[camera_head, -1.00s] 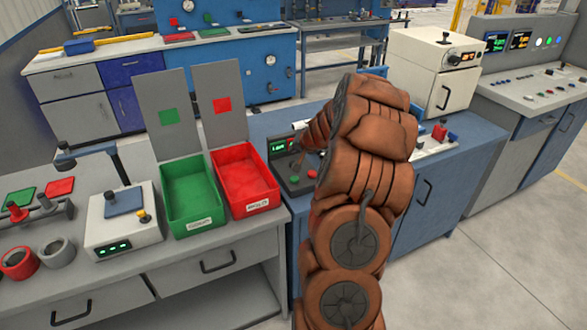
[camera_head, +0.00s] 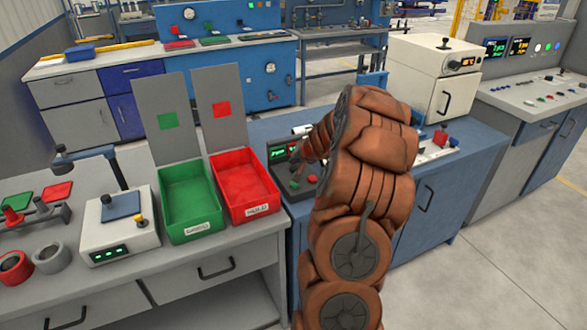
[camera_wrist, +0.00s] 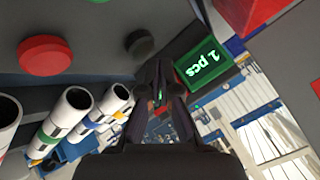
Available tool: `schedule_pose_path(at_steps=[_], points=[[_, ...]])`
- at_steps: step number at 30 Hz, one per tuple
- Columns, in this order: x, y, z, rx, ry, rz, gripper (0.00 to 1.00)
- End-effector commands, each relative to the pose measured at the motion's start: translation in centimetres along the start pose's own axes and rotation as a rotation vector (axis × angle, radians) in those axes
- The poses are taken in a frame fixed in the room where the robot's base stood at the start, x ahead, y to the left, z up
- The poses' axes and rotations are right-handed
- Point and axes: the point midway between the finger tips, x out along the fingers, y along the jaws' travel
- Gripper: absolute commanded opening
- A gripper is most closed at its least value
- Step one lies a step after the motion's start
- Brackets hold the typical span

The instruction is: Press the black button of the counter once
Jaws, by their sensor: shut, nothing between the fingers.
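The counter (camera_head: 276,180) is a dark box with a small lit green display, behind my arm in the head view. In the wrist view its black button (camera_wrist: 139,44) lies just above my gripper's tips in the picture, and contact cannot be made out. A large red button (camera_wrist: 45,55) is to its left, and a green button (camera_wrist: 84,4) is partly cut off at the top. The lit display (camera_wrist: 203,65) is to the right and seems to read "2 pcs". My gripper (camera_wrist: 160,88) is shut and empty, close to the counter's face.
Several white pipes with coloured bands (camera_wrist: 67,110) stand close at the left of the wrist view. Green (camera_head: 190,190) and red (camera_head: 243,185) bins sit left of the counter. A white oven-like box (camera_head: 435,75) stands at the back right.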

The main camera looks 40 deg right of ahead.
Motion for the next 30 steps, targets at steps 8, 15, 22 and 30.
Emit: schedule_pose_path(at_steps=[8,15,22,30], points=[[0.00,0.00,-0.01,0.000,0.000,0.000,0.00],[0.00,0.00,0.00,0.000,0.000,0.000,0.00],[0.02,0.01,0.01,0.000,0.000,0.000,0.00],[0.54,0.36,0.40,0.000,0.000,0.000,0.00]])
